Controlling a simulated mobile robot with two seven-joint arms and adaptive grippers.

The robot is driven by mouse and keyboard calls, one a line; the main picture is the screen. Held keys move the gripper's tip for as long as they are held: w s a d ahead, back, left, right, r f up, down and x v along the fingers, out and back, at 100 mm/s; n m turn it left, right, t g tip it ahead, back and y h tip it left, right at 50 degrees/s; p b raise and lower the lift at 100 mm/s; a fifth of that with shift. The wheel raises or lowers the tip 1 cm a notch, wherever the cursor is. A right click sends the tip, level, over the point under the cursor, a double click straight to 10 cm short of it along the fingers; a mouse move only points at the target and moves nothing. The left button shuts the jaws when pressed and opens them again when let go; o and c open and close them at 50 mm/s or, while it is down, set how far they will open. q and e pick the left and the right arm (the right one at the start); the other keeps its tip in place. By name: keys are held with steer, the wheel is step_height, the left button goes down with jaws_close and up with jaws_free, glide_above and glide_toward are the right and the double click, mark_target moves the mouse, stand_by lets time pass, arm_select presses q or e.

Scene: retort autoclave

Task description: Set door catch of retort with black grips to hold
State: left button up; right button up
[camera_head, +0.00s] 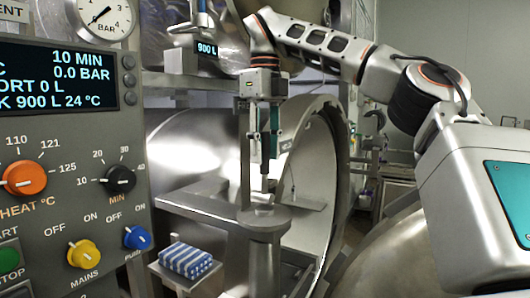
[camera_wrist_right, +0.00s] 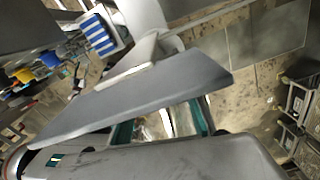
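The retort is a large steel vessel (camera_head: 190,150) with a wide round rim (camera_head: 335,180) at the centre of the head view. In front of it a grey post with a flat round top (camera_head: 265,218) carries a tall, thin upright plate (camera_head: 245,165). My right gripper (camera_head: 264,150) points down beside this plate, above the post top. Its teal-padded fingers are apart. In the right wrist view, the gripper (camera_wrist_right: 165,125) is partly hidden behind a grey slab (camera_wrist_right: 130,100). I cannot make out the catch or any black grips clearly. My left gripper is not in view.
A control panel (camera_head: 75,190) with an orange knob (camera_head: 24,178) and a yellow knob (camera_head: 84,254) fills the left. A blue-and-white striped cloth (camera_head: 186,260) lies on a small shelf near the post. Open floor (camera_wrist_right: 245,65) shows in the wrist view.

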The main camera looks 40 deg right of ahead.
steer(key=shift+f, duration=0.35)
jaws_close()
steer(key=shift+w+d+f+g+y, duration=0.1)
steer(key=shift+w+d+g+y, duration=0.2)
steer(key=shift+d+y, duration=0.35)
steer(key=shift+w+d+f+g+y, duration=0.1)
steer(key=shift+w+d+g+y, duration=0.15)
steer(key=shift+d+y, duration=0.35)
jaws_free()
steer(key=shift+r, duration=0.1)
steer(key=shift+s+a, duration=0.1)
steer(key=shift+a, duration=0.05)
